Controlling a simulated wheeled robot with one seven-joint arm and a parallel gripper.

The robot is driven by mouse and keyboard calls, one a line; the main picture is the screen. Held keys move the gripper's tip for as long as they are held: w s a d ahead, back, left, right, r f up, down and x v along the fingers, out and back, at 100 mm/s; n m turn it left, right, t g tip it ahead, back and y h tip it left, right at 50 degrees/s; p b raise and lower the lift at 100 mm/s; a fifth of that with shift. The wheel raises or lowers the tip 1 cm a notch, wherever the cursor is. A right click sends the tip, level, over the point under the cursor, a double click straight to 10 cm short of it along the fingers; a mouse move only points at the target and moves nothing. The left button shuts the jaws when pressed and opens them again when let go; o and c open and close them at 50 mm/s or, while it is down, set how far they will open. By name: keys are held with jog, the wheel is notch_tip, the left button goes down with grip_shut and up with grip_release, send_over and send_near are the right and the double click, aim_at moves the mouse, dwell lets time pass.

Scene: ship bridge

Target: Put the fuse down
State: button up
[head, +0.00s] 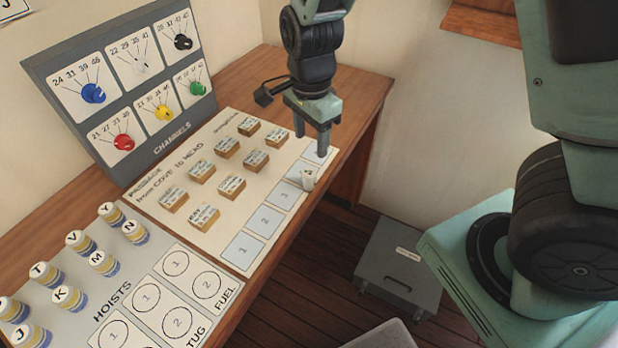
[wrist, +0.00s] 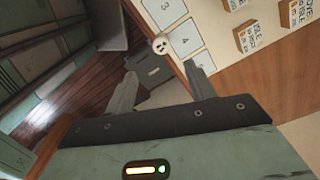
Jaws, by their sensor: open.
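A small white piece (head: 308,179), which looks like the fuse, is at the front edge of the passage board, beside the slot marked 4. In the wrist view its pale round end (wrist: 160,46) shows two dark marks, just outside slot 4 (wrist: 185,40). I cannot tell exactly what it rests on. My gripper (head: 312,146) is open, fingers pointing down, over the far end of the slot row. In the wrist view the two fingertips (wrist: 160,74) are spread with nothing between them, and the white piece shows beyond them, apart from both.
Wooden blocks (head: 231,187) with labels stand on the passage board (head: 150,186). The channels panel (head: 165,145) with coloured knobs is behind at left. Lettered cylinders (head: 104,263) stand near the hoists chart (head: 160,317). A grey case (head: 398,265) lies on the floor beyond the desk edge.

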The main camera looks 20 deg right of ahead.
send_over(308, 172)
jog(key=f, duration=0.6)
jog(key=shift+s+d+f, duration=0.1)
jog(key=shift+s+d, duration=0.05)
jog(key=shift+d, duration=0.1)
jog(key=shift+a+f+p, duration=0.15)
jog(key=shift+f+p, duration=0.25)
jog(key=shift+f, duration=1.1)
jog(key=shift+a+f+p, duration=0.1)
jog(key=shift+f+p, duration=0.25)
jog(key=shift+f, duration=1.1)
jog(key=c, duration=1.1)
jog(key=shift+c, duration=0.2)
